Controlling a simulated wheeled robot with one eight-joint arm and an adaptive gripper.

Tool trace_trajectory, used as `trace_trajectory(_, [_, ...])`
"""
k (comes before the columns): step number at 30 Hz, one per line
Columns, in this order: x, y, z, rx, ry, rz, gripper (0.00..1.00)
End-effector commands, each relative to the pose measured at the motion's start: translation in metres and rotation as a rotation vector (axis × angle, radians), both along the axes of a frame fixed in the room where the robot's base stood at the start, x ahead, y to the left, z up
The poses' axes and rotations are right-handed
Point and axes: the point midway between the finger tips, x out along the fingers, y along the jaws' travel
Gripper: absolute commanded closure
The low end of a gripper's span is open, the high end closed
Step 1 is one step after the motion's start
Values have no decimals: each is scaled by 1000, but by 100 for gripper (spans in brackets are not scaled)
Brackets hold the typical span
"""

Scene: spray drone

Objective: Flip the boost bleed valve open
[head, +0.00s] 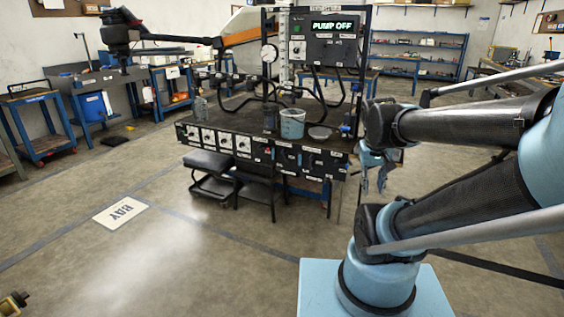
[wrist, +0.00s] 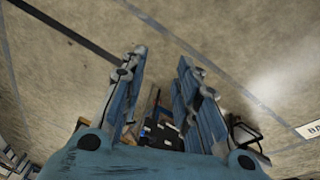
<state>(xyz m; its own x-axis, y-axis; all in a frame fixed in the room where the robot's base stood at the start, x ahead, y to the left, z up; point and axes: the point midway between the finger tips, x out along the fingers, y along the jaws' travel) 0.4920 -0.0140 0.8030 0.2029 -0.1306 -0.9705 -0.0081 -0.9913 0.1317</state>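The spray test bench (head: 262,128) stands ahead of me in the head view, with a panel reading "PUMP OFF" (head: 333,26) on top. I cannot tell which one is the boost bleed valve, as the labels are too small to read. My gripper (head: 375,184) hangs in front of the bench's right end, apart from it. In the wrist view, my gripper (wrist: 162,58) has its two fingers spread with nothing between the tips, pointing over bare floor.
A blue-grey bucket (head: 292,124), a dark cup (head: 270,118) and a shallow dish (head: 319,132) stand on the bench top. Dark stools (head: 210,163) are under its front edge. A drone arm (head: 160,38) reaches out at upper left. The floor (head: 190,240) in front is clear.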

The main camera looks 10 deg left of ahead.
Motion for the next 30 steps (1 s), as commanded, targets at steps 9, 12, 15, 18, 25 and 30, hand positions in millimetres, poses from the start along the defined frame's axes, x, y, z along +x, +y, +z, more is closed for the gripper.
trace_trajectory(9, [86,-2,33,-139,-42,-22,71])
trace_trajectory(12, [114,1,40,-179,-61,-30,71])
trace_trajectory(15, [142,6,46,-222,-84,-37,71])
trace_trajectory(18, [171,13,50,-262,-109,-43,71])
trace_trajectory(25, [238,36,53,-347,-177,-59,71])
trace_trajectory(30, [286,59,49,-406,-237,-69,71])
